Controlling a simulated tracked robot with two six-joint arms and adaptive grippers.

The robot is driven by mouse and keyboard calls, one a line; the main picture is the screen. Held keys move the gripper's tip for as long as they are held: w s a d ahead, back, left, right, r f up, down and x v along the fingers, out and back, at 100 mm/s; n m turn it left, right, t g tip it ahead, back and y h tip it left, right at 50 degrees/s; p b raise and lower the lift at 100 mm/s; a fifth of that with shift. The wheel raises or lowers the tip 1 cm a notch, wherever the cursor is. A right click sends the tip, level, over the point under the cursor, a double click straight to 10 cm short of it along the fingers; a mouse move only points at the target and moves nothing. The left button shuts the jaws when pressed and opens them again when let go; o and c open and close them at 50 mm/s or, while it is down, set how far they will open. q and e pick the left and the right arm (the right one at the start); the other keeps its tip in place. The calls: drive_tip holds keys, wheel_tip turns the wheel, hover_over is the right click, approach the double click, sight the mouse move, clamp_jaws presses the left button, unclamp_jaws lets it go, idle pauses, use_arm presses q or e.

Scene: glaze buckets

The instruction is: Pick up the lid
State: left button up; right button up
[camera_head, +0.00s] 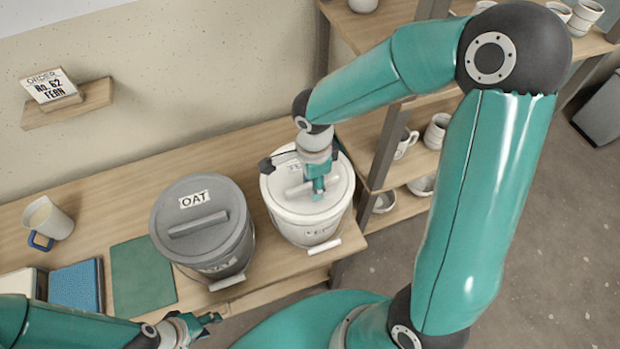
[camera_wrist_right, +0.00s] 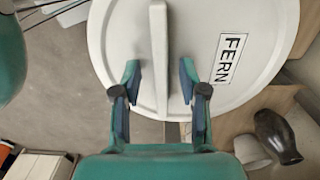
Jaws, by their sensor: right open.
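The white lid (camera_head: 338,182) lies on the white bucket (camera_head: 308,234) at the right end of the bench. It has a raised bar handle (camera_head: 295,190). In the right wrist view the lid (camera_wrist_right: 205,30) carries a FERN label (camera_wrist_right: 229,58). My right gripper (camera_head: 318,190) is over the lid, pointing down. In the wrist view its open fingers (camera_wrist_right: 160,72) appear on either side of the handle (camera_wrist_right: 159,40), with nothing gripped. I cannot tell how far above the lid they are. My left gripper (camera_head: 208,319) is low, in front of the bench; its jaw state is unclear.
A grey bucket with an OAT lid (camera_head: 190,203) stands left of the white one. A mug (camera_head: 47,222), green mat (camera_head: 142,277) and blue block (camera_head: 76,286) are further left. A shelf with pots (camera_head: 437,131) stands close right. An order card (camera_head: 50,89) reads No. 62 FERN.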

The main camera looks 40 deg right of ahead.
drive_tip(key=shift+c, duration=0.4)
clamp_jaws()
idle(0.4)
